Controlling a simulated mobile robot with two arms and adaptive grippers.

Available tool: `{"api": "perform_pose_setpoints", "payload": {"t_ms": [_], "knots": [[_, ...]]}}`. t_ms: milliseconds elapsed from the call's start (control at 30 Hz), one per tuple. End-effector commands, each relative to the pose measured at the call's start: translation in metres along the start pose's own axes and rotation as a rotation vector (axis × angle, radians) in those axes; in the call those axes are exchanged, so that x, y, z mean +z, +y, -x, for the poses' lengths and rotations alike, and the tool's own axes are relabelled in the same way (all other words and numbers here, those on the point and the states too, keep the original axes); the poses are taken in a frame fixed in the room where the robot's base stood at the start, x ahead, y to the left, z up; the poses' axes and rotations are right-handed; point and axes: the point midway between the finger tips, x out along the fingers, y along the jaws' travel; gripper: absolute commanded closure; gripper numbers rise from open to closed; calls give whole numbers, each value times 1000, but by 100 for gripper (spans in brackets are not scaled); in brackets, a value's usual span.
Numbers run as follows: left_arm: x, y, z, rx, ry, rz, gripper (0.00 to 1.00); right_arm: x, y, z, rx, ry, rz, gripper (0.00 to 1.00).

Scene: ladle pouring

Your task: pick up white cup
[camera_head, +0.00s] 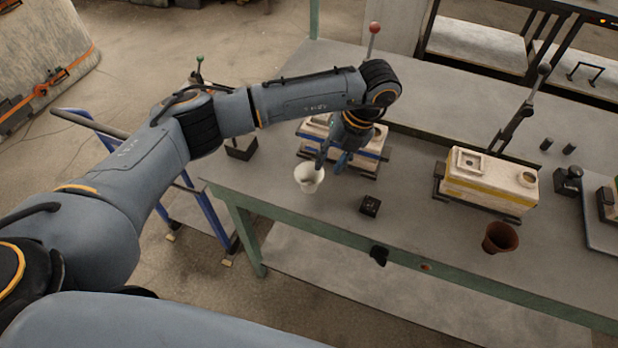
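The white cup (308,181) stands upright on the grey table near its left front edge. My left arm reaches in from the left and bends down over the table. My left gripper (332,161) points down at the cup's upper right side, with its fingers apart. One finger overlaps the cup's rim in the picture; I cannot tell whether it touches. Nothing shows between the fingers. My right gripper is not in view.
A cream mould box (371,151) stands behind my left gripper, partly hidden. A second box (488,181) and a brown cup (500,238) stand to the right. A small black block (370,206) lies right of the white cup. The table (425,235) is bare between them.

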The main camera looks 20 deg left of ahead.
Motion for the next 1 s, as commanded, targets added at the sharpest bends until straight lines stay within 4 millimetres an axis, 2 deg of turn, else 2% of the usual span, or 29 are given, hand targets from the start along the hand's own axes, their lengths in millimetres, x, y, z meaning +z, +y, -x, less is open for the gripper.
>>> {"api": "perform_pose_setpoints", "payload": {"t_ms": [133,267,400,667,700,833,867,1000], "knots": [[-1,2,-11,1,3,1,69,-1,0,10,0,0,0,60],[-2,5,-31,3,4,-1,69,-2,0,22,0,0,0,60],[-1,3,-49,0,1,0,69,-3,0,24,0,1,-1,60],[0,3,-54,-1,0,-1,69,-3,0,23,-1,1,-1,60],[0,3,-54,-1,0,-1,71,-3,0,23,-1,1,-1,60],[0,3,-54,-1,0,-1,98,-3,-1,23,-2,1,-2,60],[0,3,-54,-1,0,-1,100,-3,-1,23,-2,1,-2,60],[0,3,-54,-1,0,-1,100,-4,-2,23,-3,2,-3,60]]}}
